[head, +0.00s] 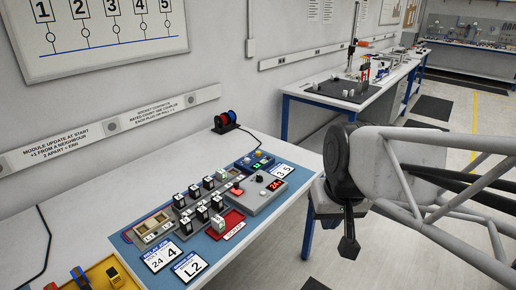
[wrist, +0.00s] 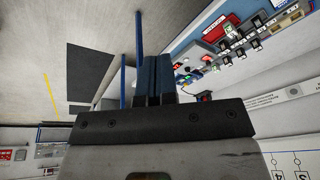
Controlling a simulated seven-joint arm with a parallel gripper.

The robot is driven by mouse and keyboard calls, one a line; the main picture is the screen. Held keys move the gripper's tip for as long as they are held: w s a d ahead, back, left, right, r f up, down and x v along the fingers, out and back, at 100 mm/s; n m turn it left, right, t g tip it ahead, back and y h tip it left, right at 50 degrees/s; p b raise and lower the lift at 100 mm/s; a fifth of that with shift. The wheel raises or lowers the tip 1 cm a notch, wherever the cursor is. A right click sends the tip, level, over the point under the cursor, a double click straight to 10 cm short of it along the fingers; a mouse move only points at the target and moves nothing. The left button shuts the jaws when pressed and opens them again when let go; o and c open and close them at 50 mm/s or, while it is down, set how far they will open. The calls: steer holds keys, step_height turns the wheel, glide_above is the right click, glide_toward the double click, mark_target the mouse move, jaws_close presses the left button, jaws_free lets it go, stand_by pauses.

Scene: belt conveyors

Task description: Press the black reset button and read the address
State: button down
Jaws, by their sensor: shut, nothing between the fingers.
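A grey control box (head: 262,198) sits on the blue mat. It has a lit red display (head: 274,184) that seems to read 24, a small dark round button (head: 259,178) and a red button (head: 237,190). A blue box (head: 243,164) with a small green light stands behind it. Which part is the reset button is too small to tell for sure. My gripper (head: 348,246) hangs off the table's right side, apart from the boxes, pointing down. In the wrist view my gripper's fingers (wrist: 158,80) are together and empty; the panel lies at the upper right.
Several black-and-white modules (head: 202,214) stand in rows beside a red tray (head: 235,230). Floor right of the table is open.

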steer(key=w+a+r+t+y, duration=0.1)
steer(key=w, duration=0.8)
steer(key=w+a+r+y, duration=0.1)
steer(key=w+a+r, duration=0.1)
steer(key=w, duration=0.7)
steer(key=m+t, duration=0.5)
glide_above(270, 158)
step_height(270, 158, down, 21)
steer(key=shift+w+f+y, duration=0.25)
steer(key=shift+y, duration=0.05)
steer(key=shift+f, duration=0.15)
steer(key=shift+f, duration=4.2)
steer(key=shift+f, duration=0.5)
